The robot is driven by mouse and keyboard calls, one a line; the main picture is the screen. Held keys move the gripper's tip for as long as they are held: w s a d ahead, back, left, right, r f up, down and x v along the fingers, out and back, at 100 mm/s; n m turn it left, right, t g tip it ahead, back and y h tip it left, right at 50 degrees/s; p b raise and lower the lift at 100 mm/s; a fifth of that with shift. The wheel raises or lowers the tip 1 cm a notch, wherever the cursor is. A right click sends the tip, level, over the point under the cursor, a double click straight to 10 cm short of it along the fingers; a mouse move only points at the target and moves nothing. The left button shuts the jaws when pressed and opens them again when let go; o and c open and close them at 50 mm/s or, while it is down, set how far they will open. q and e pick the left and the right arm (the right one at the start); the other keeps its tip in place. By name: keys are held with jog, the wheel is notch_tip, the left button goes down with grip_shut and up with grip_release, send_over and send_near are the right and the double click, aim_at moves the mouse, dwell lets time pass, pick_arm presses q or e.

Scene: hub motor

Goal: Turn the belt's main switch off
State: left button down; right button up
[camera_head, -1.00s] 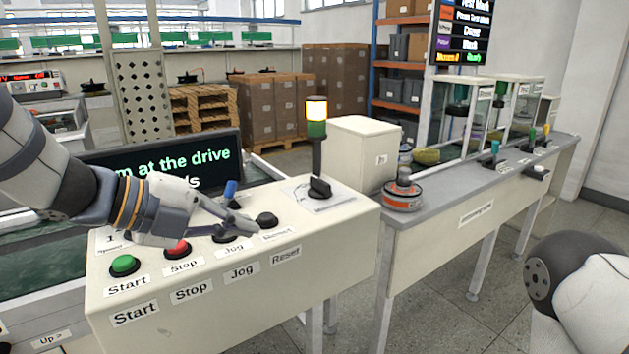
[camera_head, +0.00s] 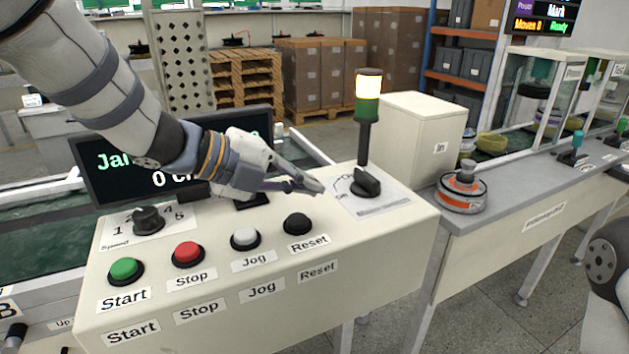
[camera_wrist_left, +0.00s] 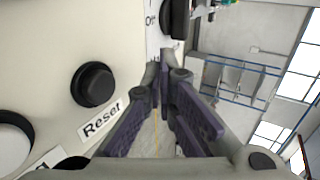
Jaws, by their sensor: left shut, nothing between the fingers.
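The main switch (camera_head: 367,183) is a black rotary knob on a white labelled plate (camera_head: 392,198) at the right end of the cream control panel. My left gripper (camera_head: 318,187) is shut and empty, its fingertips just left of the knob, over the panel's top behind the Reset button. A small gap seems to separate the tips from the knob. In the left wrist view the switch (camera_wrist_left: 174,18) shows at the top, cut by the frame edge, beyond the closed fingertips (camera_wrist_left: 164,72). Part of the lettering beside it is cut off. My right gripper is out of view.
Green Start (camera_head: 125,269), red Stop (camera_head: 187,253), white Jog (camera_head: 245,238) and black Reset (camera_head: 297,223) buttons line the panel front. A lit signal tower (camera_head: 368,105) stands behind the switch. A speed dial (camera_head: 148,219) and display (camera_head: 100,180) are at left.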

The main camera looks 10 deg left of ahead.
aim_at(372, 193)
pick_arm(q)
jog(key=x, duration=0.6)
jog(key=shift+f+b, duration=0.35)
jog(key=w+d, duration=0.2)
jog(key=d, duration=0.1)
jog(key=shift+w+d, duration=0.1)
jog(key=shift+w, duration=0.15)
jog(key=shift+w+d+r, duration=0.15)
jog(key=shift+w+d, duration=0.05)
jog(key=shift+d, duration=0.15)
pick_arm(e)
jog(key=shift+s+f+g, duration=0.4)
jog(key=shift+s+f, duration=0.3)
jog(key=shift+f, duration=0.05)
